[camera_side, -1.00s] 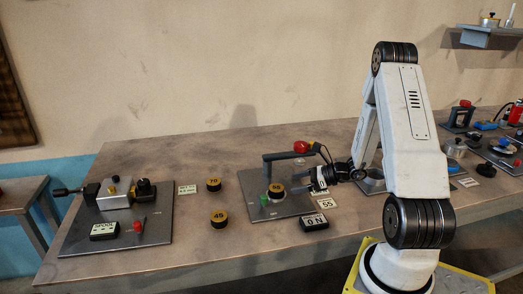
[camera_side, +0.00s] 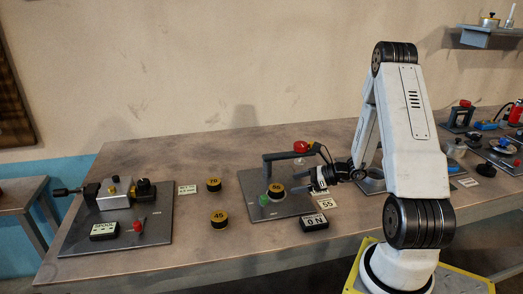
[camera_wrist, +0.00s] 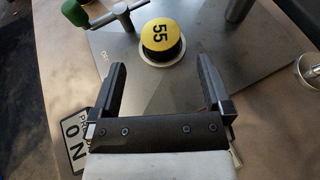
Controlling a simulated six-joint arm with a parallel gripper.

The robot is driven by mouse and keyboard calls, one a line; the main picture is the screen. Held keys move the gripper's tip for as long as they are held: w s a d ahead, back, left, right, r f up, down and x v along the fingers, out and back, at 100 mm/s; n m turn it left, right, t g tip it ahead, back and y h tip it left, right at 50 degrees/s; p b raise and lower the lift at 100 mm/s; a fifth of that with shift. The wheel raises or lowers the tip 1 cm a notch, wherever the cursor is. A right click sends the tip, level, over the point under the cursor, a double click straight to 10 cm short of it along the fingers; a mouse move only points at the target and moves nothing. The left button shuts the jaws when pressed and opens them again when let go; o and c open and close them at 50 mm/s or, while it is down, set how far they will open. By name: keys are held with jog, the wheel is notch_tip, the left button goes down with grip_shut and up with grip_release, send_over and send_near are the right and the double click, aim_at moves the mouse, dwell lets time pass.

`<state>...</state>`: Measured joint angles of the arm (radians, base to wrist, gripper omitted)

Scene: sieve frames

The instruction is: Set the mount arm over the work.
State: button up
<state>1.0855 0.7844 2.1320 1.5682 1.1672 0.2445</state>
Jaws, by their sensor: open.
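The mount arm (camera_side: 284,155) is a dark grey bar on a post at the back of a grey base plate (camera_side: 293,208). A red knob (camera_side: 301,147) is at its right end. The work, a black disc with a yellow top marked 55 (camera_side: 275,188), sits on the plate; the disc also shows in the wrist view (camera_wrist: 160,36). A green-tipped handle (camera_side: 264,199) is beside it. My gripper (camera_side: 316,179) is open and empty, right of the disc. In the wrist view its fingers (camera_wrist: 162,72) point toward the disc, apart from it.
A black 0 N readout (camera_side: 314,223) and a 55 label (camera_side: 326,203) lie at the plate's front right. Loose discs marked 70 (camera_side: 214,185) and 45 (camera_side: 219,217) lie left of the plate. A spool fixture (camera_side: 117,197) stands farther left.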

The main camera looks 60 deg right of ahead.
jog(key=shift+c, duration=0.2)
jog(key=c, duration=0.4)
jog(key=shift+r, duration=0.15)
notch_tip(320, 180, up, 18)
jog(key=w+d+n+g+h, duration=0.2)
jog(key=d+n+g+h, duration=0.15)
jog(key=d+g, duration=0.4)
jog(key=w+d+n+g+h, duration=0.2)
jog(key=d+n+g, duration=0.25)
jog(key=d, duration=0.55)
jog(key=shift+y, duration=0.25)
jog(key=shift+s+a+f, duration=0.1)
jog(key=shift+f, duration=1.15)
jog(key=shift+s+a+f, duration=0.1)
jog(key=shift+f, duration=1.1)
jog(key=shift+f, duration=0.1)
